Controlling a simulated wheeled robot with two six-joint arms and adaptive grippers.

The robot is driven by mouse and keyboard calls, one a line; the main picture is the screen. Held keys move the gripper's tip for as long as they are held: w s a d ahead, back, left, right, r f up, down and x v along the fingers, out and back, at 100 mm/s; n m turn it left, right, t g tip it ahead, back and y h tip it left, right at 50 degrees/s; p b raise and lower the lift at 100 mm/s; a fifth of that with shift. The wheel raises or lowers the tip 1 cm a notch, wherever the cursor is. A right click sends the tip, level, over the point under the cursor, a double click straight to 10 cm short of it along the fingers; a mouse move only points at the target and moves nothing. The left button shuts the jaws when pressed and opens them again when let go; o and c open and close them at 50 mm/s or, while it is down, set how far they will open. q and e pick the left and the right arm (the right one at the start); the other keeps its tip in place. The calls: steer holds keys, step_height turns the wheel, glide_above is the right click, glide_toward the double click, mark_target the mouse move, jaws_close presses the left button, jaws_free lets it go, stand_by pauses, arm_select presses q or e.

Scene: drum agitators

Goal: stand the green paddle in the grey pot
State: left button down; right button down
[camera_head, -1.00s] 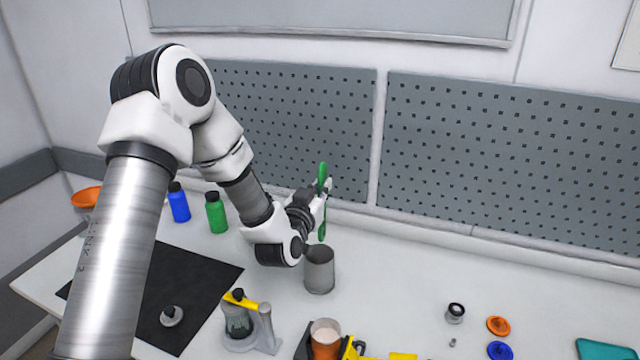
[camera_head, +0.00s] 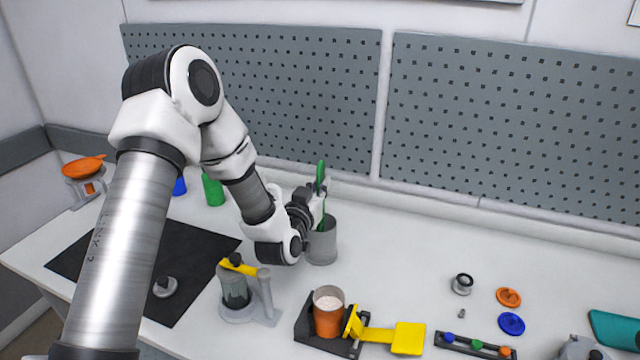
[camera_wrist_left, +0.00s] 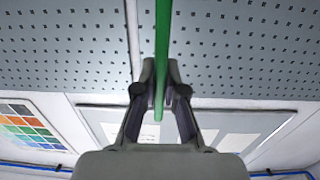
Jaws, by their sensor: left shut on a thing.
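My left gripper (camera_head: 320,203) is shut on the green paddle (camera_head: 321,172), which stands about upright. In the left wrist view the green paddle (camera_wrist_left: 162,60) runs between the two fingers (camera_wrist_left: 161,95). The grey pot (camera_head: 323,248) stands upright on the table directly below the gripper. The paddle's lower part reaches down to the pot's mouth, and its lower end is hidden, seemingly behind the near rim. I cannot tell how deep it sits. My right gripper is not in view.
A green bottle (camera_head: 213,190) stands behind my arm.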

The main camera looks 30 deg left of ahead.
arm_select(q)
steer(key=shift+f, duration=0.65)
steer(key=c, duration=1.2)
jaws_free()
steer(key=v, duration=0.7)
steer(key=shift+s, duration=0.25)
